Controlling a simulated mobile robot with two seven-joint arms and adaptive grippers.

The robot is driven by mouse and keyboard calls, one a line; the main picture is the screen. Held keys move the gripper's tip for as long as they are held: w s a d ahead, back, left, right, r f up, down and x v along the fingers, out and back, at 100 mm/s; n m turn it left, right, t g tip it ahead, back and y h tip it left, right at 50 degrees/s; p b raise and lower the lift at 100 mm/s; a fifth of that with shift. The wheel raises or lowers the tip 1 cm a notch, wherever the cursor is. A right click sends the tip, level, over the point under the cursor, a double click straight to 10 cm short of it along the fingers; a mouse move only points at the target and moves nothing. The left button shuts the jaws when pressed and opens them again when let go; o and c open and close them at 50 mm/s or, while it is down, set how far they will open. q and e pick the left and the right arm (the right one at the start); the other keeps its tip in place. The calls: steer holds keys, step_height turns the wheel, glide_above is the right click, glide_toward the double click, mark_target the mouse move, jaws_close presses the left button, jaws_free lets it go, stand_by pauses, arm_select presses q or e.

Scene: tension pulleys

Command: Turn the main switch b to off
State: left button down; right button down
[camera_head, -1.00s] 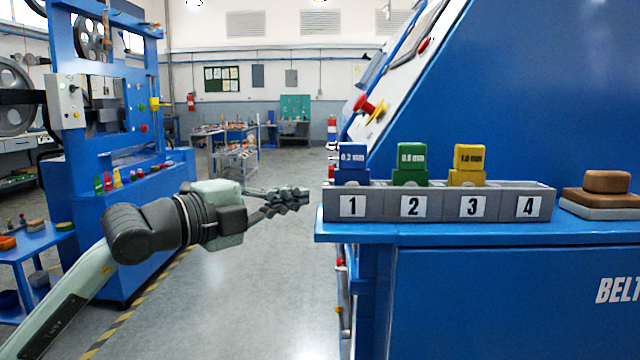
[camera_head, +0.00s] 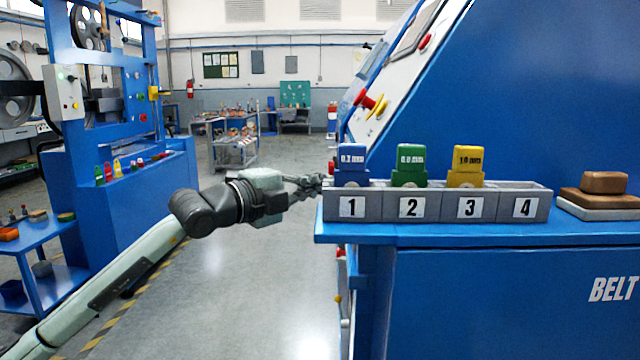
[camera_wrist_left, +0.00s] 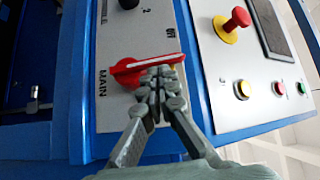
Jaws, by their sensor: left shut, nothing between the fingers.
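A red main switch (camera_wrist_left: 130,71) with a white stripe on its handle is on a grey panel in the left wrist view. Its handle lies almost level across the picture, beside the rotated word MAIN. I cannot read a letter b on it. My left gripper (camera_wrist_left: 158,78) is shut, with its fingertips at the right half of the red handle, partly covering its lower side. I cannot tell whether they touch it. In the head view my left gripper (camera_head: 313,182) reaches the left side of the blue machine, where the switch is not clearly seen. My right gripper is not in view.
A red emergency button (camera_wrist_left: 237,18) on a yellow base stands out from the neighbouring panel, with small buttons (camera_wrist_left: 244,89) below. A grey numbered rack (camera_head: 437,204) holding coloured blocks stands on the blue ledge (camera_head: 450,236). The floor (camera_head: 270,290) left of the machine is clear.

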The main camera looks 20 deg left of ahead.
arm_select(q)
steer(key=shift+w+r, duration=0.1)
steer(key=shift+w, duration=0.1)
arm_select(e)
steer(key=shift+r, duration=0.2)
arm_select(q)
steer(key=shift+w+a+r, duration=0.1)
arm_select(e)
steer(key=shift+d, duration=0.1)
